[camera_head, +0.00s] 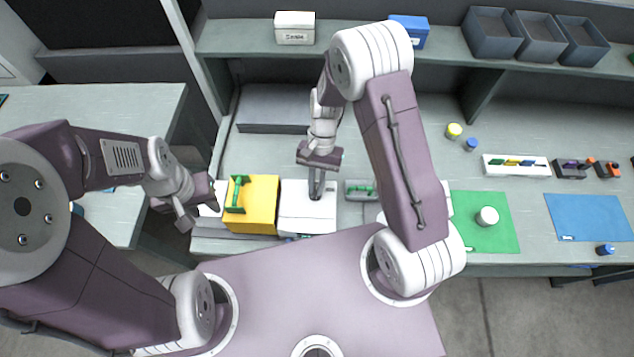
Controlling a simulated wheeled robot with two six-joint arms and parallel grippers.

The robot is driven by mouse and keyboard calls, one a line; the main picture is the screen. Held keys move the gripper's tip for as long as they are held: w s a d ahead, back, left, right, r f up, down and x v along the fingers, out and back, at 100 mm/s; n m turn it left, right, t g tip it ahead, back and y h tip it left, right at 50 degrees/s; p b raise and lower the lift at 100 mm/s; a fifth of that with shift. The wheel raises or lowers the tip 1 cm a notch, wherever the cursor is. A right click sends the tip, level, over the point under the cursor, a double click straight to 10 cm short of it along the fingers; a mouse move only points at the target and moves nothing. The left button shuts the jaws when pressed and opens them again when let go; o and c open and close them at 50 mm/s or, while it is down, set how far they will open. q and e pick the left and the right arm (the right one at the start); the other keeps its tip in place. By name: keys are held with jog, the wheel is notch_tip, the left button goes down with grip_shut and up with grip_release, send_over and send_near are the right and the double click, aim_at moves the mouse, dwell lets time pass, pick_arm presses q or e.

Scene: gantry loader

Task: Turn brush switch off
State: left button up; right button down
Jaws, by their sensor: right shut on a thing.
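A white box (298,220) stands on the bench in the middle of the view. My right gripper (316,192) points down at its top, with its fingers together, shut on a small part there. The fingers hide that part, so I cannot tell its shape or whether it is the brush switch, nor which position it is in. My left gripper (184,222) hangs left of the yellow box, apart from it. Its fingers are seen at an angle, and their opening is unclear.
A yellow box (262,205) with a green handle (237,194) is left of the white box. A grey block (352,196) with a green part is right of it. A green mat (480,236) and blue mat (588,217) lie farther right. Shelf bins (492,36) are behind.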

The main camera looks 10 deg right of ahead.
jog(key=shift+w+a+n+h, duration=0.1)
jog(key=shift+n+h, duration=0.3)
jog(key=shift+n, duration=0.7)
jog(key=c, duration=1.5)
grip_release()
jog(key=shift+o, duration=0.2)
jog(key=a+b+v, duration=0.1)
jog(key=v, duration=0.8)
jog(key=shift+d, duration=0.5)
